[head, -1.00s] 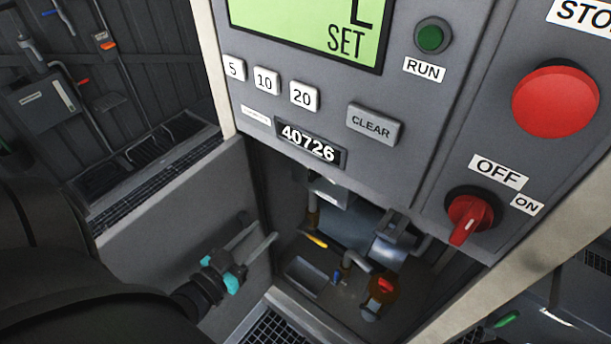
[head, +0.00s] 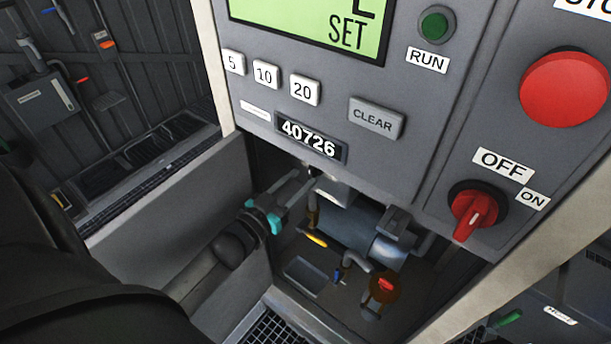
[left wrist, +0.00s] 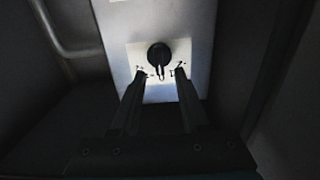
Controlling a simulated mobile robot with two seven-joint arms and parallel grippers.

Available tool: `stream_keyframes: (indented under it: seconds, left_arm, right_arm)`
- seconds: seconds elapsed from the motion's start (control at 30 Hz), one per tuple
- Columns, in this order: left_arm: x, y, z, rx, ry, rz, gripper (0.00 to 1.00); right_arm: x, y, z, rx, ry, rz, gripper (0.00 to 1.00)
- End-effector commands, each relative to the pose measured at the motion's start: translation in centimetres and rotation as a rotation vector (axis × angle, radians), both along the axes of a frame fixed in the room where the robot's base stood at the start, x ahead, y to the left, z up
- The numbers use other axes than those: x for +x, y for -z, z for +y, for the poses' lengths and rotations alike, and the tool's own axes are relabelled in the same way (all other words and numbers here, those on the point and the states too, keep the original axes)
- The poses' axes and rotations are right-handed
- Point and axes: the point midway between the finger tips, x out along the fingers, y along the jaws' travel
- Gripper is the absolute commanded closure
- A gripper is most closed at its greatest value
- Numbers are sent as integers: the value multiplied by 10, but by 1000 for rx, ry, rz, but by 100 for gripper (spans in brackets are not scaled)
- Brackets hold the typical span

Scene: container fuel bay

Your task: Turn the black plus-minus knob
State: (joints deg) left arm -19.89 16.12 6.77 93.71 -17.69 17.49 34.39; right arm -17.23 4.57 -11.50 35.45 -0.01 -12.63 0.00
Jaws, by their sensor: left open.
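The black knob (left wrist: 158,55) shows in the left wrist view, mounted on a pale plate with small markings to either side of its lower part. My left gripper (left wrist: 158,74) is open and empty, one fingertip at each side, just below the knob in the picture. I cannot tell how far the fingertips are from the plate. In the head view my left gripper (head: 303,177) points up and right, under the lower edge of the grey panel. I cannot clearly make out the knob there. My right gripper is not in view.
The grey panel (head: 400,165) above carries a green display, number buttons, a CLEAR button (head: 376,117), a red stop button (head: 563,90) and a red OFF/ON switch (head: 475,212). Below it, an open cabinet holds a grey cylinder (head: 352,230), pipes and a yellow handle (head: 315,240).

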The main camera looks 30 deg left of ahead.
Motion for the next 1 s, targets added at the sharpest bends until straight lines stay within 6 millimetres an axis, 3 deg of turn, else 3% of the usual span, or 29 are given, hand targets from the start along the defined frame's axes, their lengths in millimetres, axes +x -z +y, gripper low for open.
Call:
stream_keyframes:
  seconds: [0.23,0.6,1.0]
  left_arm:
    - [23,0,-2,0,0,-1,55]
    - [26,0,-2,0,1,0,55]
    - [26,0,-2,-1,1,0,100]
  right_arm:
    - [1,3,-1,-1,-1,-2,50]
    - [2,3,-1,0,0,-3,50]
    - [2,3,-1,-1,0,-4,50]
